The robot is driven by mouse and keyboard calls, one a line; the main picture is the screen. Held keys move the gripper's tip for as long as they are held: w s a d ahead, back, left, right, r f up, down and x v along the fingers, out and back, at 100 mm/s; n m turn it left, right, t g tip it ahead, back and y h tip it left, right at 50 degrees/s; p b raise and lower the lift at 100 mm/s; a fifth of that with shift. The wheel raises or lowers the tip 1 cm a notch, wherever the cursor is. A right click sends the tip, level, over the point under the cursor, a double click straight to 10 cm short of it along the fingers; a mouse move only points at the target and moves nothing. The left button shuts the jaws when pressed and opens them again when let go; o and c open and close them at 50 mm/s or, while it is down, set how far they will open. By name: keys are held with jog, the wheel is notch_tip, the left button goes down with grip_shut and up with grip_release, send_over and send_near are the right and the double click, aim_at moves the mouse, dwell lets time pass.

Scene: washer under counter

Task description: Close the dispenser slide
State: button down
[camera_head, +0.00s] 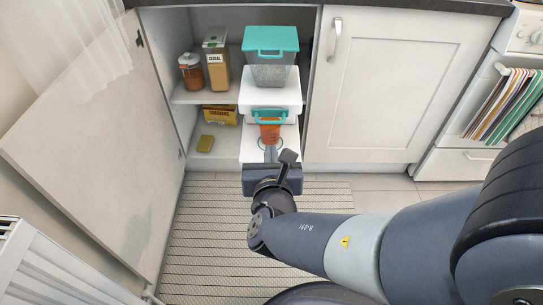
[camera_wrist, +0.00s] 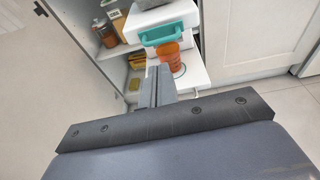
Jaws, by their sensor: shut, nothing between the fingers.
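The dispenser stands in the open cupboard, with a clear bin under a teal lid (camera_head: 270,40) and a white body (camera_head: 270,88). Its teal slide (camera_head: 256,116) has a loop handle and juts out at the front of the white body; it also shows in the wrist view (camera_wrist: 158,35). An orange cup (camera_head: 270,133) is below the slide, above a white base (camera_head: 251,150) with a ring mark. My gripper (camera_head: 270,153) is shut and empty, in front of and lower than the slide. Its fingers (camera_wrist: 158,72) overlap the cup's lower left in the wrist view; contact cannot be told.
A cereal box (camera_head: 216,62) and a jar (camera_head: 191,72) stand on the shelf left of the dispenser. A crackers box (camera_head: 220,114) and a yellow sponge (camera_head: 205,143) are below. The open cupboard door (camera_head: 90,140) is at left, a closed door (camera_head: 385,90) at right.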

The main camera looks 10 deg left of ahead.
jog(key=b, duration=0.3)
send_near(269, 123)
jog(key=x, duration=0.5)
jog(key=shift+x, duration=0.85)
jog(key=shift+w, duration=0.1)
jog(key=shift+b+x, duration=0.6)
jog(key=shift+x, duration=0.6)
jog(key=shift+d+r, duration=0.1)
jog(key=shift+r, duration=0.1)
